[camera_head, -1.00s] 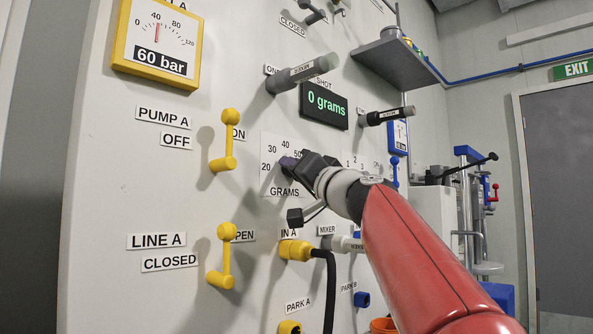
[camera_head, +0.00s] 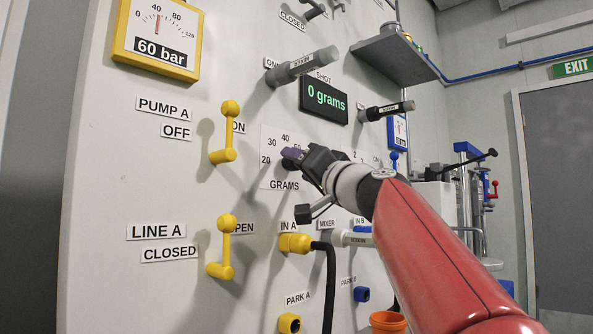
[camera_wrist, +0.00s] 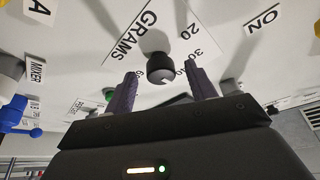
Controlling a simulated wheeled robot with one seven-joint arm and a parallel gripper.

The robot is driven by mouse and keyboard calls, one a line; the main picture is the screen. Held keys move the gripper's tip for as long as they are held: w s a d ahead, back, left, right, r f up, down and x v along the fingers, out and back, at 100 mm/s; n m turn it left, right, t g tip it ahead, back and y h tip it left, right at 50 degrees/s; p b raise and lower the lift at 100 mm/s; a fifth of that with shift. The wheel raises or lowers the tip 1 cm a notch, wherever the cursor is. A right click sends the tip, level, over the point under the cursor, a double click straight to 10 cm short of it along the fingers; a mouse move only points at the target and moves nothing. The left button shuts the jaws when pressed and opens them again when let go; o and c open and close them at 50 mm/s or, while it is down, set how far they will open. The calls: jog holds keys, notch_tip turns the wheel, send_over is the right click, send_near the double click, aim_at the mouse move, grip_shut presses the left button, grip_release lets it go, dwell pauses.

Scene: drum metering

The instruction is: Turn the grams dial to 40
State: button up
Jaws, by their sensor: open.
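The grams dial is a small black knob (camera_wrist: 160,68) on the panel, on a white scale plate (camera_head: 271,142) marked GRAMS. In the wrist view it lies just beyond and between my two purple fingertips, with 20, 30 and 60 legible around it. I cannot tell which number its pointer meets. The green SHOT display (camera_head: 326,100) reads 0 grams.
Yellow levers for pump A (camera_head: 226,132) and line A (camera_head: 223,247) stick out left of the dial. A grey handle (camera_head: 302,66) juts out above it. A yellow plug (camera_head: 294,243) with a black hose sits below. A grey shelf (camera_head: 393,60) is at upper right.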

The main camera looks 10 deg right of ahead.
jog(key=b+v, duration=0.1)
jog(key=v, duration=0.4)
jog(key=shift+s+f+b, duration=0.1)
jog(key=shift+s+b, duration=0.2)
jog(key=shift+b, duration=0.1)
